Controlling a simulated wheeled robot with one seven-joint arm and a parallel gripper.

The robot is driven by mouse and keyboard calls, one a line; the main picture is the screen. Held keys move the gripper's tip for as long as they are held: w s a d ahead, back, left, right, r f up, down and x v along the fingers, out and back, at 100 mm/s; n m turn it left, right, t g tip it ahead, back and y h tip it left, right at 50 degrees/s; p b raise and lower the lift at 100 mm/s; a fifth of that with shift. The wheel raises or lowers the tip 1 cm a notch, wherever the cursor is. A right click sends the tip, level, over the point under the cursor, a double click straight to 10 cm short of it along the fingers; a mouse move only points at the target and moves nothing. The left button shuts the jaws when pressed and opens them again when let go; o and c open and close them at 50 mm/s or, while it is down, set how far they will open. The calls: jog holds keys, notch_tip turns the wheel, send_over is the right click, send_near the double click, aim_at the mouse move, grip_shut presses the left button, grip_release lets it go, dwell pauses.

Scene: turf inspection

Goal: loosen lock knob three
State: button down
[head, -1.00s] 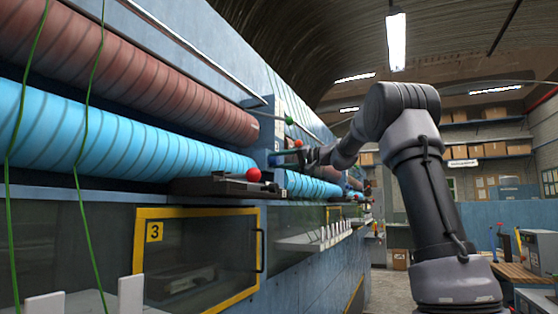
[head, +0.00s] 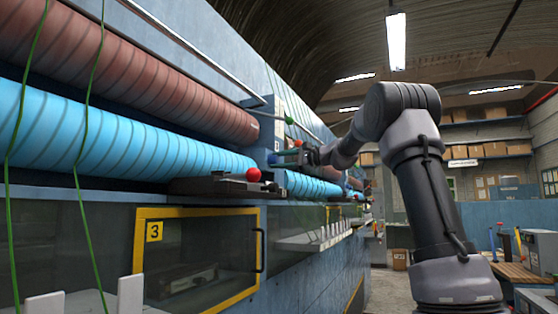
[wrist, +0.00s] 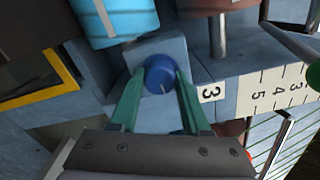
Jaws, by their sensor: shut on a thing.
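The blue round lock knob (wrist: 160,74) sits on a grey-blue block beside a white label with a 3 (wrist: 210,92). My gripper (wrist: 158,82) has its green fingers on either side of the knob, shut on it. A small pale mark shows on the knob's face. In the head view, my gripper (head: 289,154) reaches the machine's side at the gap between the blue rollers. The knob there is small and partly covered by the fingers.
A red ball-ended lever (head: 253,175) stands on a dark bracket left of my gripper. A blue roller (head: 110,130) and a red-brown roller (head: 130,70) run along the machine. A numbered scale strip (wrist: 270,88) lies near the knob. The aisle right of the machine is open.

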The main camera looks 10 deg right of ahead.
jog(key=m, duration=0.6)
jog(key=shift+r, duration=0.25)
jog(key=m, duration=0.7)
jog(key=shift+r, duration=0.1)
dwell(0.3)
jog(key=shift+c, duration=2.1)
grip_release()
jog(key=shift+o, duration=0.3)
jog(key=shift+f, duration=0.2)
jog(key=v, duration=1.1)
